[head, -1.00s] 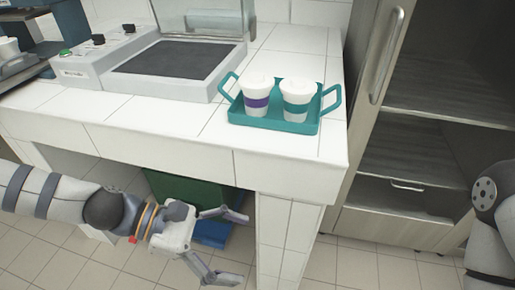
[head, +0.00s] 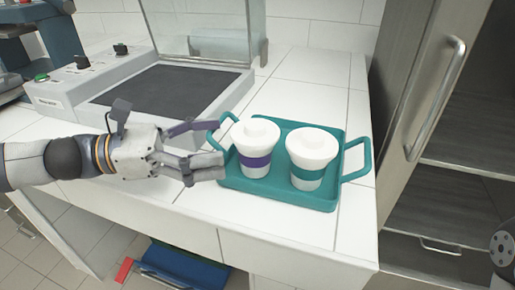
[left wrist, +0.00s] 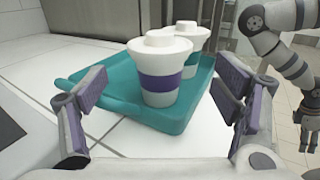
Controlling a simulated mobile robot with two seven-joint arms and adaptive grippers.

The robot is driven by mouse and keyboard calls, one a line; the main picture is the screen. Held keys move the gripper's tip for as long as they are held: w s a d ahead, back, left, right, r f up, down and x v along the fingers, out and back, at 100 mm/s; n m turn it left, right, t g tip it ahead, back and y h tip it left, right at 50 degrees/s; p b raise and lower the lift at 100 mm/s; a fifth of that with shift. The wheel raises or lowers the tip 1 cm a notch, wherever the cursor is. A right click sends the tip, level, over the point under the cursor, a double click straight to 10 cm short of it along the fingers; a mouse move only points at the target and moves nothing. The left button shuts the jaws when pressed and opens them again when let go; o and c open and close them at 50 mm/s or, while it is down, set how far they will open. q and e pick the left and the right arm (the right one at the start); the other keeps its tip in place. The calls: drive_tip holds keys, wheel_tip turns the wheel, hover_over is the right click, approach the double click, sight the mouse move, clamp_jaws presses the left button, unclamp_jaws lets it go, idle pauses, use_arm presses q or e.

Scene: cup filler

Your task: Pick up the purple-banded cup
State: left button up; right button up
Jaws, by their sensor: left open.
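The purple-banded cup (head: 256,148) is white with a lid and stands upright on the left side of a teal tray (head: 230,181). In the left wrist view the cup (left wrist: 159,83) stands ahead, between the two finger lines but beyond the fingertips. My left gripper (head: 208,150) is open and empty, just left of the cup at the tray's left handle. Its fingers also show in the left wrist view (left wrist: 158,100). A teal-banded cup (head: 311,158) stands to the right on the same tray. My right gripper (left wrist: 308,135) shows at the right edge of the left wrist view, small and unclear.
A machine with a dark flat plate (head: 158,92) and a clear cover (head: 215,32) stands left of the tray on the white tiled counter (head: 350,100). A tall cabinet (head: 432,80) is close on the right. A blue object (head: 180,270) lies below the counter.

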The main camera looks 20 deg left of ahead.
sight(246, 134)
use_arm(q)
drive_tip(key=b+x, duration=0.1)
drive_tip(key=x, duration=0.4)
drive_tip(key=shift+d+f, duration=0.15)
drive_tip(key=shift+w+d, duration=0.15)
drive_tip(key=shift+d, duration=0.05)
drive_tip(key=shift+r, duration=0.2)
drive_tip(key=c, duration=1.3)
